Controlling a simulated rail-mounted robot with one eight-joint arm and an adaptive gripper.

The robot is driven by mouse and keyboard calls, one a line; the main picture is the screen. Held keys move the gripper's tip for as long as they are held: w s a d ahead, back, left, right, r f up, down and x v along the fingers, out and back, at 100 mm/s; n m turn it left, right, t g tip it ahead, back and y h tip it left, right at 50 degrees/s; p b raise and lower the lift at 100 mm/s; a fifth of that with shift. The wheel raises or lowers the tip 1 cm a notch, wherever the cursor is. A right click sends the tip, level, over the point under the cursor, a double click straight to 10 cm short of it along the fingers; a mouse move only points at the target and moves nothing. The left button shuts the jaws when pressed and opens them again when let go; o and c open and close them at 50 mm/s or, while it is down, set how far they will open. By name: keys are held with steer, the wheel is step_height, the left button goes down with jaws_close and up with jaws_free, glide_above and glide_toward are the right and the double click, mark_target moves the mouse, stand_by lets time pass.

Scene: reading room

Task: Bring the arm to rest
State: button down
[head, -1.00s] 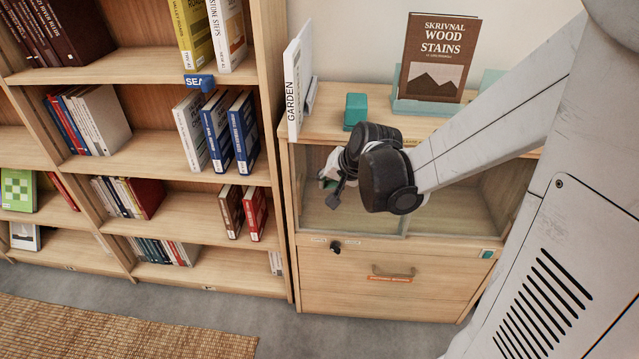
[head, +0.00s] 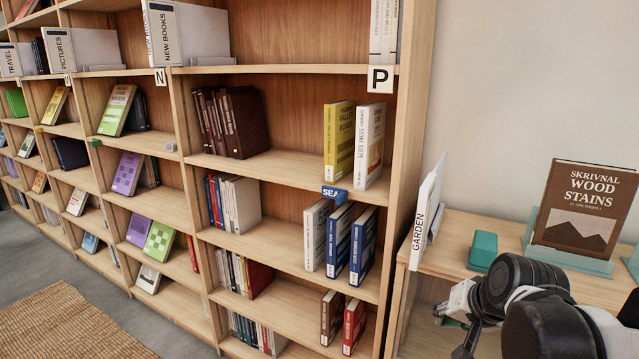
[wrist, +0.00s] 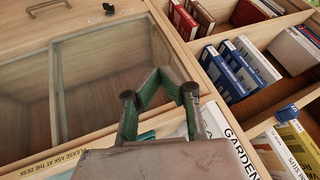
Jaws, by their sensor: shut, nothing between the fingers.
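My gripper (wrist: 160,90) shows in the wrist view with its two green-lined fingers drawn in toward each other and nothing between them. It hangs over the low cabinet with the glass front (wrist: 85,75), apart from any book. In the head view my arm enters at the lower right, in front of the cabinet top (head: 455,235).
A brown book, Skrivnal Wood Stains (head: 585,207), stands on a teal holder on the cabinet. A tall bookcase (head: 300,170) fills the left, with a woven rug (head: 65,325) on the floor.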

steer(key=s+a+r+n+p, duration=0.1)
steer(key=s+a+r+n, duration=0.1)
steer(key=s, duration=0.4)
steer(key=s+a+r+n+h+p, duration=0.1)
steer(key=s+a+r+n, duration=0.2)
steer(key=s, duration=0.3)
steer(key=shift+s+a+r, duration=0.2)
steer(key=shift+s+r, duration=0.15)
steer(key=shift+r, duration=0.2)
steer(key=shift+d, duration=0.1)
